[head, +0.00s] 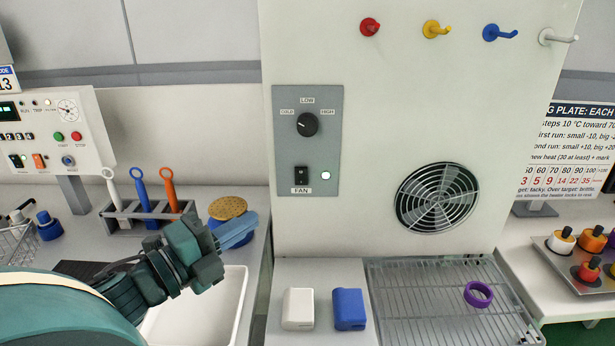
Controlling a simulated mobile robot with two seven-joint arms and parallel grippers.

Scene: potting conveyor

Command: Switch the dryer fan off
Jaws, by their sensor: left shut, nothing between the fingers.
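The dryer's grey control panel (286,92) is on the front of the white dryer body. The black fan rocker switch (301,176) is low on it above the FAN label. I cannot tell which way the rocker is tipped. A black rotary knob (307,124) sits above, its white mark toward COLD. My left gripper (246,229) is shut and empty, below and left of the panel, apart from it. My right gripper is not in view.
The round fan grille (438,194) is right of the panel. Below stand a white block (298,309), a blue block (349,309) and a wire rack (420,306) with a purple ring (478,294). A tool holder (125,222) stands left. The space before the panel is clear.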

